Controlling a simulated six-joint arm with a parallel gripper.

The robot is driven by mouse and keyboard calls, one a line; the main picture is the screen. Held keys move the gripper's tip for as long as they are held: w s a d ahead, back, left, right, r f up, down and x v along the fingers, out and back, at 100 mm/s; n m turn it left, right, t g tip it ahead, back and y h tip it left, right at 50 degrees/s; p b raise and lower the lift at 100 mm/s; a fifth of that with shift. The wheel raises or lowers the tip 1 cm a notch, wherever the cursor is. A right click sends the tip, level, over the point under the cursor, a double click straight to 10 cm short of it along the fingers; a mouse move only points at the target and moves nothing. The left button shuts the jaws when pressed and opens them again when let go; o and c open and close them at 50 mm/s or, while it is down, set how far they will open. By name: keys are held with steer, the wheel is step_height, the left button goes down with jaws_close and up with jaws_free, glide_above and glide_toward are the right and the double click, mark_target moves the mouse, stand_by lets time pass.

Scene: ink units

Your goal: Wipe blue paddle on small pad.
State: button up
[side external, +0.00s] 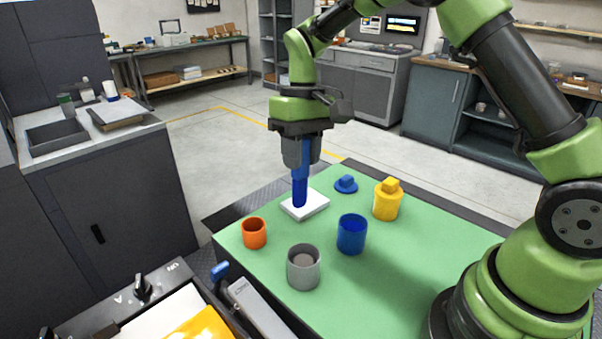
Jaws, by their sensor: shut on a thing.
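My gripper (302,152) is shut on the blue paddle (300,188) and points straight down. The paddle hangs upright below the fingers. Its lower end is at the small white pad (316,206), over the pad's left part; it looks in contact, but I cannot tell for certain. The pad lies on the green table top (420,245) near its far left edge.
An orange cup (254,233), a grey cup (303,268) and an open blue cup (351,235) stand in front of the pad. A blue lid (346,184) and a lidded yellow pot (387,200) are to its right. A machine with a blue-knobbed lever (220,270) borders the table's front left.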

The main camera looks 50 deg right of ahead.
steer(key=w+d+f+t, duration=0.1)
steer(key=w+d+f, duration=0.1)
steer(key=d+f, duration=0.2)
steer(key=w+d+f+t+h, duration=0.1)
steer(key=w+d+f+t, duration=0.1)
steer(key=d, duration=0.6)
steer(key=shift+w+d+f, duration=0.2)
steer(key=shift+w+f, duration=0.6)
steer(key=shift+f, duration=0.05)
steer(key=shift+f, duration=0.6)
